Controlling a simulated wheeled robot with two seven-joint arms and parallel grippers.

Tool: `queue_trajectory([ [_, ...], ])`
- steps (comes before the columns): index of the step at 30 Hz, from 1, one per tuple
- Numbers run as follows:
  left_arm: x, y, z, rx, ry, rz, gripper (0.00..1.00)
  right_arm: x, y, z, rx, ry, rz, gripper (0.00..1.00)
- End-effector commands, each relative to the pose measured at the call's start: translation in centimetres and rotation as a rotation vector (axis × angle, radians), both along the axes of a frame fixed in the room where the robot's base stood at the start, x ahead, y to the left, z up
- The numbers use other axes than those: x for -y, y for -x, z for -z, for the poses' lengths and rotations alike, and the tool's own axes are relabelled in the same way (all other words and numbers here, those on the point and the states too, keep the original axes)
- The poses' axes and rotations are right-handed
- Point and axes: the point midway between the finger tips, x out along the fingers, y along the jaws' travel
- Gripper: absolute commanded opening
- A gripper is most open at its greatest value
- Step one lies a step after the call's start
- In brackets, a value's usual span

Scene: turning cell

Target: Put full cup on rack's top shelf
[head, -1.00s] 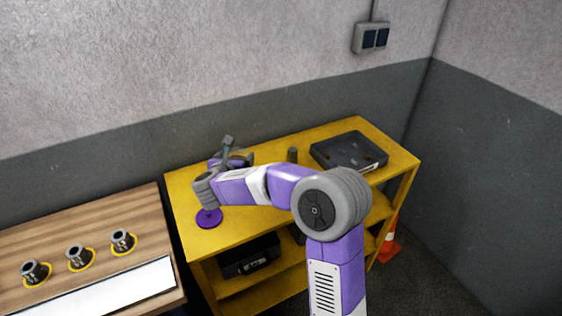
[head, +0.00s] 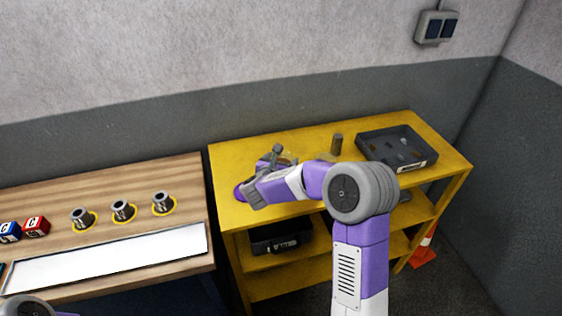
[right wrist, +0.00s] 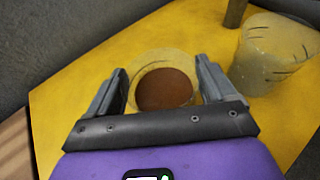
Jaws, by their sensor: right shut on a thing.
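My right gripper (right wrist: 162,75) is shut on a translucent yellowish cup (right wrist: 155,58) with brown contents, the full cup. The cup appears upright between the two fingers, over the yellow top shelf. I cannot tell whether its base touches the shelf. In the head view my right gripper (head: 273,157) is over the left part of the top shelf of the yellow rack (head: 312,140), and the arm hides the held cup. A second translucent cup (right wrist: 277,55) stands to the right in the wrist view. My left gripper is out of view.
A dark cylinder (head: 337,143) and a grey tray (head: 392,160) stand on the top shelf. A black bin (head: 280,241) is on a lower shelf. The wooden table (head: 130,200) at left bears several metal parts.

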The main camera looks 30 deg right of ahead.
Motion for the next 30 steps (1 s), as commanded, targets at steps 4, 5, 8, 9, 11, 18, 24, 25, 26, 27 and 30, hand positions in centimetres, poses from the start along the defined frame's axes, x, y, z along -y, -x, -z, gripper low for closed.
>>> queue_trajectory([
  [4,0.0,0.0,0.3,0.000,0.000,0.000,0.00,0.0,0.0,0.2,0.000,0.000,0.000,0.89],
  [5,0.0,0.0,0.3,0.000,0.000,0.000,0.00,0.0,0.0,0.1,0.000,0.000,0.000,0.93],
  [8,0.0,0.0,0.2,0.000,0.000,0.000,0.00,0.0,0.0,0.1,0.000,0.000,0.000,1.00],
  [9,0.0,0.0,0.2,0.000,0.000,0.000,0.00,0.0,0.0,0.1,0.000,0.000,0.000,1.00],
  [11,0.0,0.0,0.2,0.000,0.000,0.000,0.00,0.0,0.0,0.1,0.000,0.000,0.000,1.00],
  [18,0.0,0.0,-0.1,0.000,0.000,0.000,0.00,-0.8,0.5,-0.5,0.002,0.001,-0.003,1.00],
  [24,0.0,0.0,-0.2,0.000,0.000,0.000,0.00,-3.7,3.2,-2.0,0.003,0.000,-0.005,1.00],
  [25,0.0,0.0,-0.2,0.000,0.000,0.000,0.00,-4.1,3.6,-2.2,0.003,0.000,-0.006,1.00],
  [26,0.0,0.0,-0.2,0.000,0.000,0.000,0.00,-4.6,4.1,-2.4,0.002,0.001,-0.005,1.00],
  [27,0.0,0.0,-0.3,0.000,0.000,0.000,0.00,-5.2,4.6,-2.7,0.002,0.001,-0.005,1.00],
  [30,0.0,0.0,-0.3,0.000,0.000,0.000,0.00,-6.5,5.8,-3.3,0.002,0.001,-0.004,1.00],
])
